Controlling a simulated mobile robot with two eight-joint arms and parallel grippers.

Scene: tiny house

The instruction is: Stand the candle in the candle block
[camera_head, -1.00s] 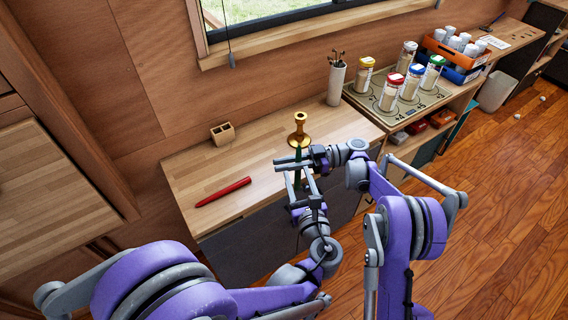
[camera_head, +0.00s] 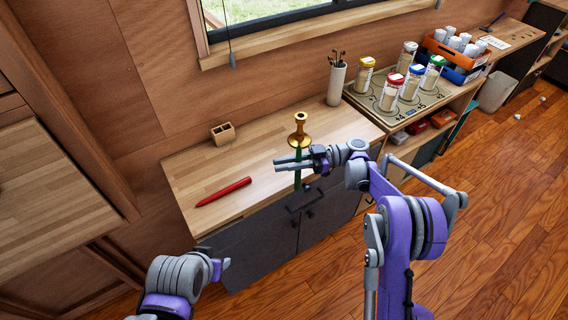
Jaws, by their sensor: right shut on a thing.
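A green candle (camera_head: 298,179) is upright in my right gripper (camera_head: 293,164), which is shut on it at the counter's front edge. The fingers hide part of the candle. A brass candlestick (camera_head: 300,138) shows directly above the candle in the picture; I cannot tell whether they touch. A small wooden block with square openings (camera_head: 222,134) sits at the back left of the counter, apart from the gripper. A red candle-like stick (camera_head: 224,191) lies on the counter's left front.
The wooden counter (camera_head: 190,168) is clear between block and candlestick. A cup of thin sticks (camera_head: 336,83) stands at the back. Several spice jars stand on a board (camera_head: 375,107) to the right. Dark cabinet doors (camera_head: 245,248) lie below the counter.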

